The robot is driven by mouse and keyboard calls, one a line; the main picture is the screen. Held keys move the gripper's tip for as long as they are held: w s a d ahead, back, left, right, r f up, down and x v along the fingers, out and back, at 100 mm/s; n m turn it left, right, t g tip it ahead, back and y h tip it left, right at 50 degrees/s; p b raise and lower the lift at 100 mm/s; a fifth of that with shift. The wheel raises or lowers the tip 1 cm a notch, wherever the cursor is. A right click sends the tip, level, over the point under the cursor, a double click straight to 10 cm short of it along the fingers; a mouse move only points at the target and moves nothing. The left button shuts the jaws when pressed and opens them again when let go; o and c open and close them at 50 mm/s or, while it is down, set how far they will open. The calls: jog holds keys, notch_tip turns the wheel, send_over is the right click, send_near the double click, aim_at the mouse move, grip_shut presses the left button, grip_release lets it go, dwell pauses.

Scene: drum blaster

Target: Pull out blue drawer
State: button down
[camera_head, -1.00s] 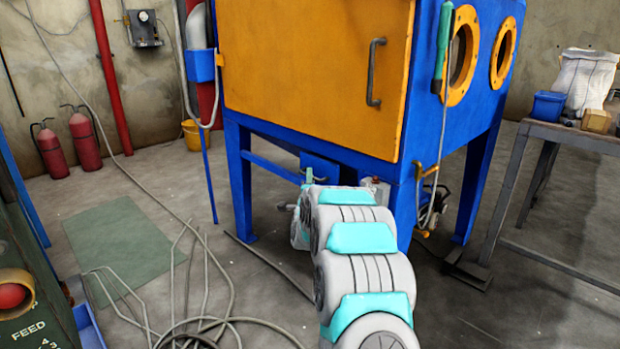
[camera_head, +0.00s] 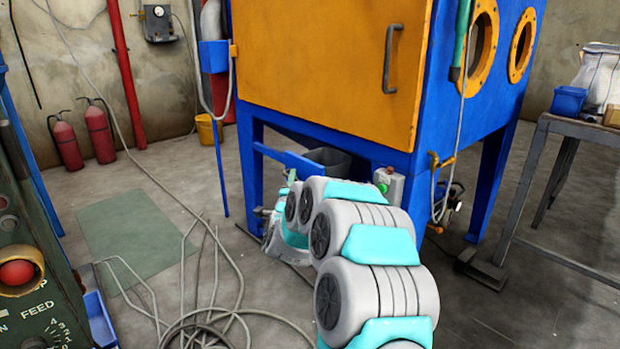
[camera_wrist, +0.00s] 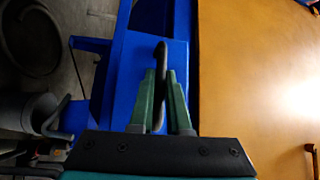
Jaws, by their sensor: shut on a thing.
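The blue drawer (camera_head: 303,164) sits low under the blue cabinet with the orange door. In the wrist view, the drawer's blue face (camera_wrist: 178,70) carries a dark curved handle (camera_wrist: 161,58). My gripper (camera_wrist: 163,75) has its two green fingers on either side of this handle and is shut on it. In the head view my arm hides the handle and most of the gripper.
The cabinet's orange door (camera_head: 330,60) is shut above the drawer. A grey cable coil (camera_head: 205,325) lies on the floor at front left. A green control box (camera_head: 30,250) stands at the left edge. A metal table (camera_head: 585,135) stands at right.

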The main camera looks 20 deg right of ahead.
jog(key=shift+s+a+f, duration=0.1)
jog(key=shift+s+a, duration=0.15)
jog(key=shift+a, duration=0.5)
jog(key=shift+s+a+r, duration=0.1)
jog(key=shift+s+a, duration=0.2)
jog(key=shift+a, duration=0.4)
jog(key=shift+s+a+f, duration=0.1)
jog(key=shift+s+a, duration=0.15)
jog(key=shift+a, duration=0.5)
jog(key=c, duration=0.9)
grip_release()
jog(key=shift+s, duration=0.1)
jog(key=shift+b+v, duration=0.3)
jog(key=shift+v, duration=3.5)
jog(key=shift+a, duration=0.1)
